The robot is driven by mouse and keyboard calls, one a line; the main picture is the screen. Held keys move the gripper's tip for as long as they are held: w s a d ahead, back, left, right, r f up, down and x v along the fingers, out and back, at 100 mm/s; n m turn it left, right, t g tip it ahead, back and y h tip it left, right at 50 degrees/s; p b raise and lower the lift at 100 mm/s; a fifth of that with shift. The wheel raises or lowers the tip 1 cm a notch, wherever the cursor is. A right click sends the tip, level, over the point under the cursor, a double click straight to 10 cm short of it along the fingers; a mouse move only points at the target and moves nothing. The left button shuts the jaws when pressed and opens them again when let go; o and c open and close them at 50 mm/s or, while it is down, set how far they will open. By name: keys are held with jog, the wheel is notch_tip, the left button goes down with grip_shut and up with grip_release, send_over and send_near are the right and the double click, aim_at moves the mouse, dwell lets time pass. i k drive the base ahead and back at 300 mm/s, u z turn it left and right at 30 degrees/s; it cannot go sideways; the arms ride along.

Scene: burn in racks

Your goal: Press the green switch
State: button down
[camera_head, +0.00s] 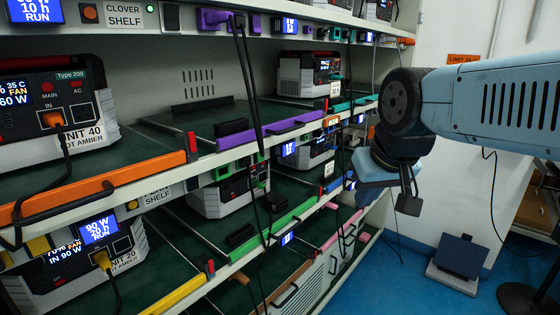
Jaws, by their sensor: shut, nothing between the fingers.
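Green block-like fittings (228,170) sit on the front edge of the middle shelf, left of a small blue display (288,149). They are the likeliest green switch in view, but I cannot make out a switch face. A green rail (275,229) runs along the shelf front below them. My gripper (408,203) hangs from my blue arm at right of centre, pointing down. It is shut and empty, well to the right of the green fittings and in front of the rack's far end. It touches nothing that I can see.
Rack shelves carry power units such as the one with an orange plug (52,118). Black cables (246,85) hang in front of the shelves. Orange (100,185) and purple (268,131) rails edge the upper bays. A grey-blue box (459,257) stands on the blue floor (395,290).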

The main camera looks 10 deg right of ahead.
aim_at(259, 159)
jog(key=u, duration=0.05)
jog(key=k, duration=1.25)
jog(key=u, duration=0.6)
jog(key=i, duration=1)
